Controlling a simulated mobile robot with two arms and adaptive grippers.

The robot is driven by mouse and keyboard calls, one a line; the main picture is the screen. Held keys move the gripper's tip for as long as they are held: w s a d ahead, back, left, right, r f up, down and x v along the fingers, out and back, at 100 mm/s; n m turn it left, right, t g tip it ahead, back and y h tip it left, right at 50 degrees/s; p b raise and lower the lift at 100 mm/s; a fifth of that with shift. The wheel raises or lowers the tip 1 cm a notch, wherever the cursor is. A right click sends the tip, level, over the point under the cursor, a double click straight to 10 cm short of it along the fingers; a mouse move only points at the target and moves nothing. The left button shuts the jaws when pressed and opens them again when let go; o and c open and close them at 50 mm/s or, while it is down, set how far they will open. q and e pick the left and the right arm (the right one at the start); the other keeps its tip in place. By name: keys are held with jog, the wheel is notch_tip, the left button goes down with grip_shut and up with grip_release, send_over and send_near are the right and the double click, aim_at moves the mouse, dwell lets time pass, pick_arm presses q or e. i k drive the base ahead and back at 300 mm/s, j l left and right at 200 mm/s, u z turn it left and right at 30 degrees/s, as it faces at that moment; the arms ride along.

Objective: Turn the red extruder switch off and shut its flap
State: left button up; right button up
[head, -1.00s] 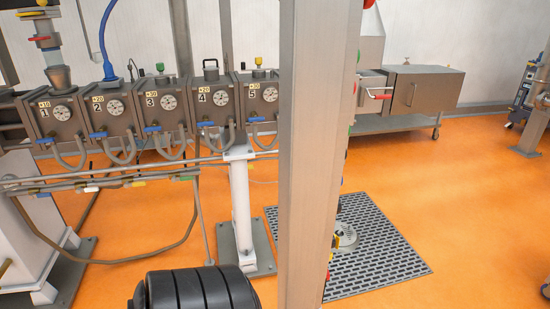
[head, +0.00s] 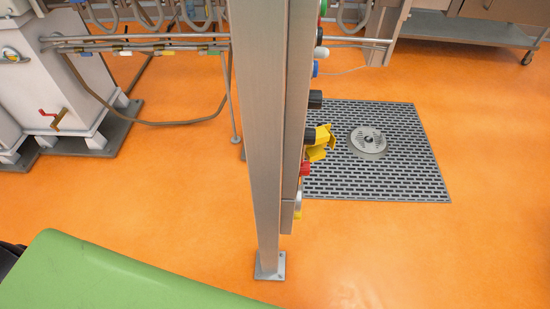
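The control panel (head: 292,120) is seen nearly edge-on, its controls sticking out to the right of a grey post (head: 258,130). A yellow flap (head: 320,143) stands out from the panel, apparently open, beside a black knob (head: 309,135). Whether a red switch sits within the flap cannot be seen from this side. Neither of my grippers is in view.
The post stands on a bolted foot (head: 270,265). A grey floor grate (head: 400,180) with a round drain (head: 368,140) lies to the right of the panel. Pipes (head: 140,48) and a white cabinet (head: 60,80) stand at left. Open orange floor (head: 420,250) lies at lower right.

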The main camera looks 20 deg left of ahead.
aim_at(305, 166)
jog(key=l+u, duration=0.35)
jog(key=i+l+u, duration=0.1)
jog(key=l+u, duration=0.25)
jog(key=l, duration=0.15)
jog(key=l+u, duration=0.3)
jog(key=i+l+u, duration=0.4)
jog(key=l, duration=0.25)
jog(key=i, duration=0.1)
